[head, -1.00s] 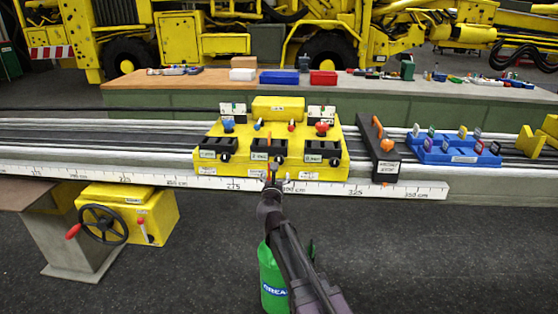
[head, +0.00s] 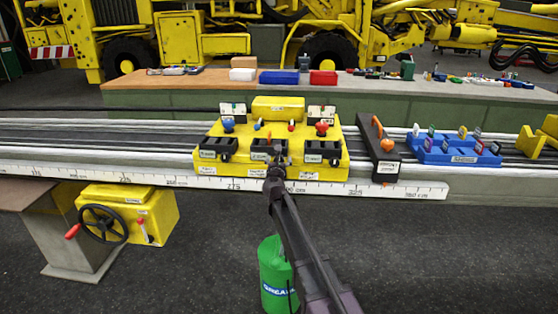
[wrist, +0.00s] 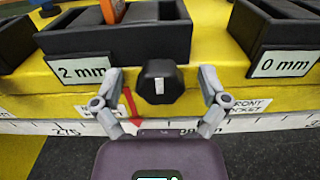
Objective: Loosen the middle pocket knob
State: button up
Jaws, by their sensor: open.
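The middle pocket knob (wrist: 159,88) is a black faceted knob with a white mark on its face, in the wrist view. It sits on the front of the black middle pocket (wrist: 115,38), beside the "2 mm" label (wrist: 82,70). My gripper (wrist: 160,76) is open, with one grey finger on each side of the knob and visible gaps between. In the head view my gripper (head: 276,163) is at the front of the middle pocket and hides its knob. An orange piece (wrist: 113,10) stands in the middle pocket.
The yellow fixture (head: 342,170) also has a left pocket (head: 216,147) and a right "0 mm" pocket (wrist: 284,30). A white ruler (head: 400,190) runs along the front edge. A black stand with an orange knob (head: 387,144) and a blue rack (head: 455,158) are to the right.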

jog(key=c, duration=1.2)
jog(key=shift+o, duration=0.2)
